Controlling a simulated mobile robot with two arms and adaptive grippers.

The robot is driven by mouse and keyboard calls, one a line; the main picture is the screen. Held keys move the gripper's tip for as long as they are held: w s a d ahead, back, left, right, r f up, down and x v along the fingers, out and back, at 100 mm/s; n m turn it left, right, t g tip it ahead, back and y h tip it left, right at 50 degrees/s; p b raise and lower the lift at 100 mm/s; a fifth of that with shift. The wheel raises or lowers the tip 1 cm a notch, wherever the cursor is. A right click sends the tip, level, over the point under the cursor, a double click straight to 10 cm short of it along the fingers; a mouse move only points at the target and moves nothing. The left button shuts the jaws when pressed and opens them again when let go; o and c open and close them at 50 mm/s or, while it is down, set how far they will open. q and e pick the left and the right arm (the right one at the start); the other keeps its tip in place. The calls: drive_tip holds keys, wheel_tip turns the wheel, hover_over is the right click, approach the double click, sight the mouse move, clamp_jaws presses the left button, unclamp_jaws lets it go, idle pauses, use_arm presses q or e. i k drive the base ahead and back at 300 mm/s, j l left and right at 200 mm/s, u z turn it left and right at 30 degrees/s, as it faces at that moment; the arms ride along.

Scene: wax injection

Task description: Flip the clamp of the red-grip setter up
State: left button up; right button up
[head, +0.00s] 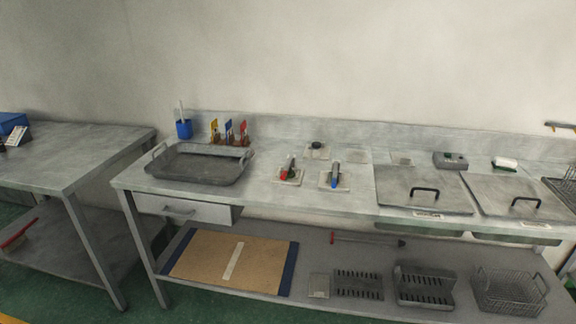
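The red-grip setter (288,170) sits on a small pale plate on the steel bench, right of the grey tray. It is small and dark with a red part low at its left. I cannot tell the position of its clamp at this size. A similar setter with a blue part (335,177) sits on its own pale plate just to its right. Neither of my grippers shows in the head view.
On the bench (262,197) are a grey tray (198,168), a blue cup (184,129), several small coloured tags (229,131) and two lidded wells (420,190). A shelf below holds a board (222,264) and racks. Another table (75,155) stands left.

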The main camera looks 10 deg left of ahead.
sight(287, 167)
drive_tip(key=i+j+z, duration=0.25)
drive_tip(key=j, duration=0.35)
drive_tip(key=i+j+z, duration=0.1)
drive_tip(key=i+j, duration=0.15)
drive_tip(key=i+j+z, duration=0.1)
drive_tip(key=j, duration=0.3)
